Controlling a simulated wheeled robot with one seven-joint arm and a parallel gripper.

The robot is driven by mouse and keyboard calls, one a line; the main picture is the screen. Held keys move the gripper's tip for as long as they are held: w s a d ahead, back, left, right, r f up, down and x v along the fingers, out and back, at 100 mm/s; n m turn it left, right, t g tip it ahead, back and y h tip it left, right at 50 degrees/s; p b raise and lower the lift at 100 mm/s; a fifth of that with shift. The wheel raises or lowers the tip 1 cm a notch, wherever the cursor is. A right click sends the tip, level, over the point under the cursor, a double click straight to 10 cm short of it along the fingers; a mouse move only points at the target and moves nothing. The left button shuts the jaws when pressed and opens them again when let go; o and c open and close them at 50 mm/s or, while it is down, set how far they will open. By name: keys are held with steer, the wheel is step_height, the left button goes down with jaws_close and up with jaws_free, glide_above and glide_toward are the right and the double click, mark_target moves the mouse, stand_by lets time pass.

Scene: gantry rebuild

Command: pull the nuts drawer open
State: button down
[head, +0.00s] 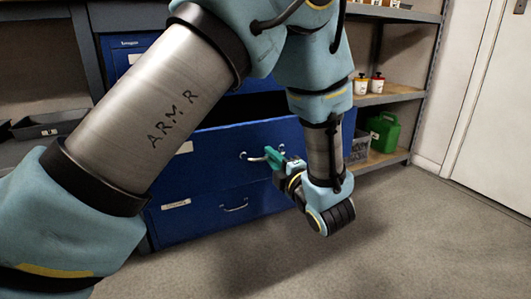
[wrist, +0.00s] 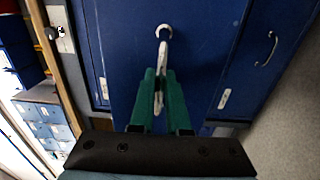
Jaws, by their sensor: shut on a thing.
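A blue drawer (head: 225,162) stands out from the blue cabinet in the head view, with a dark opening above its front edge. Its pale label (head: 184,147) is partly behind my arm and too small to read. My gripper (head: 273,156) is shut on the drawer's metal handle (head: 250,156). In the wrist view the green fingers (wrist: 160,76) close around the handle (wrist: 163,52), against the blue drawer front (wrist: 190,30). My arm hides part of the cabinet in the head view.
Below is another blue drawer with a handle (head: 235,208) and a label (head: 176,204). A grey shelf unit (head: 395,90) stands on the right with bottles and a green can (head: 384,131). A dark tray (head: 50,125) is at left. The floor (head: 400,230) in front is clear.

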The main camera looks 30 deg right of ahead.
steer(key=shift+s, duration=0.35)
steer(key=c, duration=0.9)
jaws_free()
steer(key=s+a+p, duration=0.1)
steer(key=s+p, duration=0.1)
steer(key=s, duration=0.8)
steer(key=shift+s+a+f+p, duration=0.15)
steer(key=shift+s+p, duration=0.15)
steer(key=shift+p, duration=0.1)
